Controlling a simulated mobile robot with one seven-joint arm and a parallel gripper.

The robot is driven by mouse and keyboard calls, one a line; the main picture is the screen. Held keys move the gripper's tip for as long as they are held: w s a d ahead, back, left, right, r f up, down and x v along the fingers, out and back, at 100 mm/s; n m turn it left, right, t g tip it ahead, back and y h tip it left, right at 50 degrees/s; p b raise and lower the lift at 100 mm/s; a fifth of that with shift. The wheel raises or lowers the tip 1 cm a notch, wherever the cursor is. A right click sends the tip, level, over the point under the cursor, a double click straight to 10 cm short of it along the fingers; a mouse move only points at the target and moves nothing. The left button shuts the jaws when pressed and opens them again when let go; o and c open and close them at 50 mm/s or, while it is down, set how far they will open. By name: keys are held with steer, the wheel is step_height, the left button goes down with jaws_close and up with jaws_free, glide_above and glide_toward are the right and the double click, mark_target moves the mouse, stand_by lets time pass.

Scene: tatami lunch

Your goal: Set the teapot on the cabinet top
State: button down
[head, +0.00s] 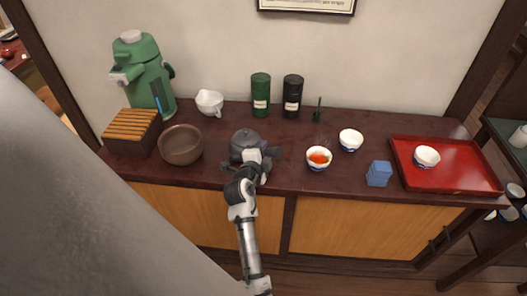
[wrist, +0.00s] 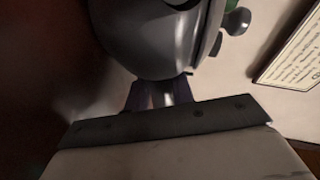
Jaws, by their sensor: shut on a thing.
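The dark grey teapot (head: 244,138) is at the front middle of the dark cabinet top (head: 225,115) in the head view. My gripper (head: 252,160) reaches it from the front and is shut on it. In the wrist view the rounded teapot body (wrist: 150,45) fills the top, with my gripper fingers (wrist: 157,95) against its near end. The teapot looks upright in the head view. Whether its base touches the cabinet top or is slightly above it, I cannot tell. My gripper hides part of its near side.
A brown bowl (head: 181,145) stands left of the teapot, and a cup of reddish tea (head: 319,158) stands right. Behind are a white pouring jug (head: 209,102) and a green canister (head: 260,95). A blue box (head: 379,174) and red tray (head: 450,180) are farther right.

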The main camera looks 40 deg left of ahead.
steer(key=shift+f+b, duration=0.4)
steer(key=shift+b, duration=0.2)
